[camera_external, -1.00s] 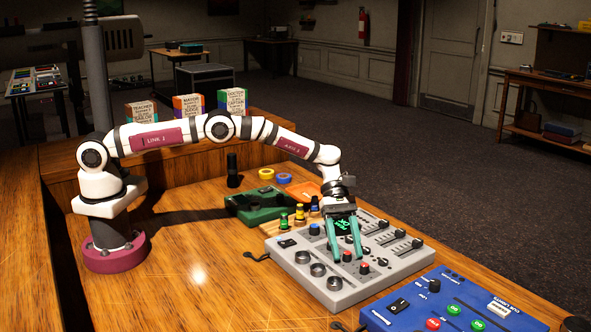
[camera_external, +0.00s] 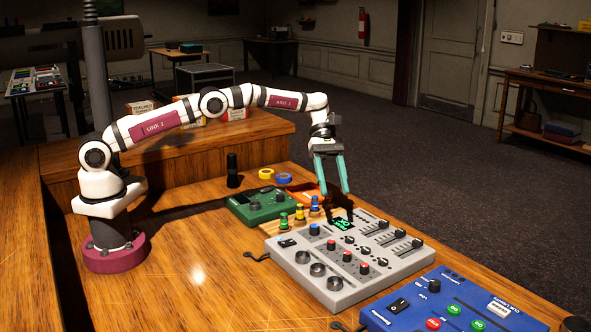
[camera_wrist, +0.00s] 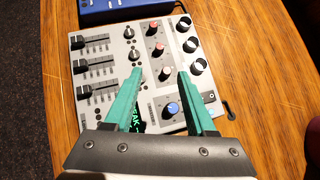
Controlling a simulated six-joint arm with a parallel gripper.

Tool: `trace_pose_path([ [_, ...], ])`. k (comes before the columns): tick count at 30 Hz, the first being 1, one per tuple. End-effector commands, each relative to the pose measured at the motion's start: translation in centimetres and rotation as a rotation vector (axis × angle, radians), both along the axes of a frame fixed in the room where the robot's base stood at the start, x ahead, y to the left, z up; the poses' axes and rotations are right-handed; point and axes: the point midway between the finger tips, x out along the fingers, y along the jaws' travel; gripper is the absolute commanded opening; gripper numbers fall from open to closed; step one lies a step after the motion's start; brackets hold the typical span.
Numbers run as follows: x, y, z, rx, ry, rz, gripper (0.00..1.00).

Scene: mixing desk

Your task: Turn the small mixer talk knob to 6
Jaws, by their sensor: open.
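The grey mixer (camera_external: 332,299) lies on the wooden desk and shows in the wrist view (camera_wrist: 200,92). It has large black knobs (camera_external: 318,269), red-capped knobs (camera_external: 347,256), a blue-capped knob (camera_external: 314,229), sliders (camera_external: 399,233) and small knobs (camera_external: 364,249). The small knobs also show in the wrist view (camera_wrist: 134,55); their labels and pointer settings are too small to read. A dark display with green characters (camera_wrist: 138,119) is partly hidden by my left finger. My gripper (camera_external: 336,192) is open and empty, above the mixer's far side, its fingers apart from the knobs.
A blue box (camera_external: 418,309) with buttons stands right of the mixer. A green box (camera_external: 262,206) and several small coloured-capped pieces (camera_external: 299,212) sit behind and left. Tape rolls (camera_external: 283,178) lie farther back.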

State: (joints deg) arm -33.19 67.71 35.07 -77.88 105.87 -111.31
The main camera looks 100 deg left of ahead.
Motion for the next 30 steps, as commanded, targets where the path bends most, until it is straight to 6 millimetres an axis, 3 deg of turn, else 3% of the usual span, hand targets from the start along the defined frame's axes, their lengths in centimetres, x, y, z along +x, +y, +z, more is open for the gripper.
trace_pose_path([
  [8, 0.4, -0.7, 0.5, -0.022, -0.012, 0.024, 0.56],
  [12, 2.1, -4.1, 3.1, -0.124, -0.077, 0.215, 0.56],
  [15, 1.4, -5.8, 3.6, -0.141, -0.093, 0.419, 0.56],
  [21, -4.4, -6.6, 1.0, -0.039, -0.029, 0.704, 0.56],
  [24, -6.0, -6.6, 0.0, -0.004, -0.005, 0.752, 0.56],
  [26, -5.9, -6.8, -0.5, 0.001, 0.001, 0.761, 0.56],
  [30, -3.9, -7.7, -2.9, 0.001, 0.004, 0.759, 0.56],
])
